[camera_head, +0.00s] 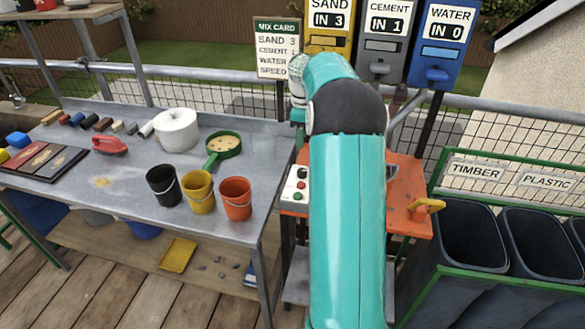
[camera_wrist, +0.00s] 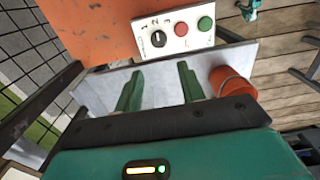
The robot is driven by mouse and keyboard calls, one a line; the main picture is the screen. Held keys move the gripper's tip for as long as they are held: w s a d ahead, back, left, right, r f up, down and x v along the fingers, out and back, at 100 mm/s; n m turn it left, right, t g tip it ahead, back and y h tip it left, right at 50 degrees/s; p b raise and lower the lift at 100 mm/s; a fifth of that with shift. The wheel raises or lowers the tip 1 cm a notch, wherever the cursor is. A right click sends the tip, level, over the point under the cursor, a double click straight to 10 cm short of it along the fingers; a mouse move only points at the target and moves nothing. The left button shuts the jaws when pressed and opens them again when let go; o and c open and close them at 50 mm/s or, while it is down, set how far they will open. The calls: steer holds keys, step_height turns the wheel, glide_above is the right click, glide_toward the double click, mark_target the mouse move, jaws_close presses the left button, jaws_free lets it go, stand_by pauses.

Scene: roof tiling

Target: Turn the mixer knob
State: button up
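The mixer knob (camera_wrist: 158,39) is a round black dial with a light pointer mark, on a white control panel (camera_wrist: 181,50). My gripper (camera_wrist: 160,68) is open and empty. Its two green fingers point toward the panel, with the knob just beyond the gap between their tips and apart from them. In the head view the panel (camera_head: 292,190) shows left of my teal arm; my gripper is hidden there.
The orange mixer stand (camera_head: 405,205) carries a yellow-orange handle (camera_head: 428,206). A grey workbench (camera_head: 110,200) at left holds black, yellow and orange buckets (camera_head: 236,198). Dispensers stand behind, including a blue water one (camera_head: 440,45). Dark bins (camera_head: 475,240) are at right.

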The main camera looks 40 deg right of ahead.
mark_target(302, 171)
steer(key=f, duration=1.3)
steer(key=shift+s+d+f, duration=0.1)
steer(key=shift+d+f, duration=0.1)
steer(key=shift+f, duration=0.15)
steer(key=shift+c, duration=0.2)
steer(key=c, duration=0.7)
